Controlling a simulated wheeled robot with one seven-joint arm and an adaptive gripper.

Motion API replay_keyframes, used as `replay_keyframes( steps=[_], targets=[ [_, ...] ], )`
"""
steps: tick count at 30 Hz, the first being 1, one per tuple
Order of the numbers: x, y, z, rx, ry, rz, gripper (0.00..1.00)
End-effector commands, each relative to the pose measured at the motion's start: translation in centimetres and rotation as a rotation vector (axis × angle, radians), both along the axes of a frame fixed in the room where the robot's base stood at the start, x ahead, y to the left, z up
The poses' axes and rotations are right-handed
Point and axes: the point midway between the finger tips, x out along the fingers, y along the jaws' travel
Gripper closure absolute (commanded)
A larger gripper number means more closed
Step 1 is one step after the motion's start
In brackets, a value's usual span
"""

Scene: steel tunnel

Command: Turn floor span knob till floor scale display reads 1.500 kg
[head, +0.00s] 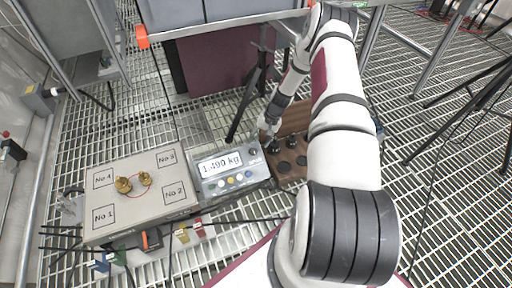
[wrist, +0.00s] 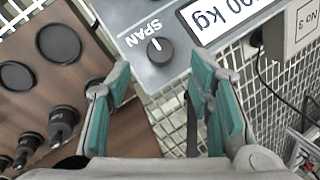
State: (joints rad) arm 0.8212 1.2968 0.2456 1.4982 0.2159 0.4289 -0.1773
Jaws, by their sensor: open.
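The floor scale display (head: 220,164) on the grey control box seems to read 1.490 kg; the wrist view shows only part of it (wrist: 222,18), upside down. The black round span knob (wrist: 160,51) sits beside the SPAN label, with a pale pointer line on its top. In the head view the knob (head: 253,152) is small, at the box's right end. My gripper (wrist: 158,88) is open and empty, its teal-padded fingers apart. The knob shows beyond and between the fingertips, apparently untouched. In the head view my gripper (head: 268,132) is near the box's right end, partly unclear.
A wooden block (head: 291,178) with black weights and round recesses lies right of the box. The scale platform (head: 140,207), left, carries two brass weights (head: 124,185). Coloured buttons line the box front. A black tripod leg stands behind. Grating floor surrounds everything.

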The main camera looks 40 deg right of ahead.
Motion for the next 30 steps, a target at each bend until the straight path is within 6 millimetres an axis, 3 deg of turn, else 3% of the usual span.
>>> replay_keyframes(
  steps=[4, 11, 30],
  targets=[
    [-0.5, -0.9, 2.9, -0.001, -0.001, 0.000, 0.52],
    [-1.0, -1.6, 5.2, 0.000, 0.000, 0.000, 0.52],
    [-1.0, -1.6, 5.6, 0.001, 0.001, 0.000, 0.52]
  ],
)
